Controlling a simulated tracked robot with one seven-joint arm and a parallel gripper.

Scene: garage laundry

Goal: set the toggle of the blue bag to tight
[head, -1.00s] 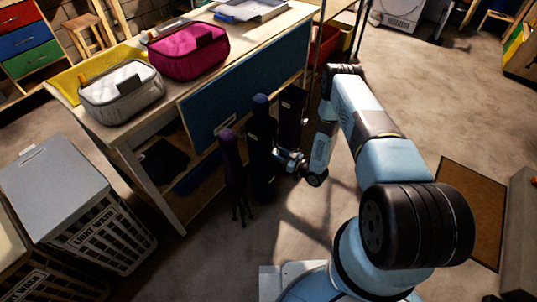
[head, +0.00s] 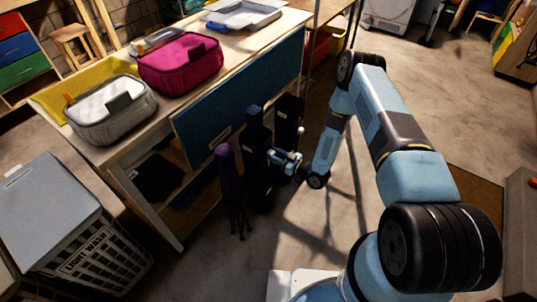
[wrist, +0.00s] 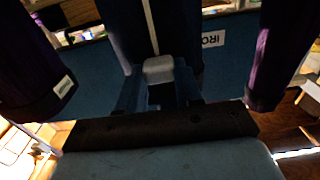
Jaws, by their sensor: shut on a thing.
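The dark blue bag (head: 255,150) hangs in the middle of a row of long narrow bags at the workbench's side. In the wrist view the dark blue bag (wrist: 128,25) fills the top centre, with a pale cord running down its front. A light grey toggle (wrist: 158,68) sits on that cord's lower visible end. My gripper (wrist: 158,90) is shut on the toggle, with one finger on each side. In the head view my gripper (head: 284,160) is at the blue bag's right side, and the toggle cannot be made out between the fingers.
A purple bag (head: 230,175) hangs close on the left and another dark bag (head: 288,120) close on the right. The workbench (head: 130,150) carries a grey pouch (head: 112,112) and a magenta pouch (head: 180,62). A laundry basket (head: 105,255) stands at front left. The floor at right is mostly clear.

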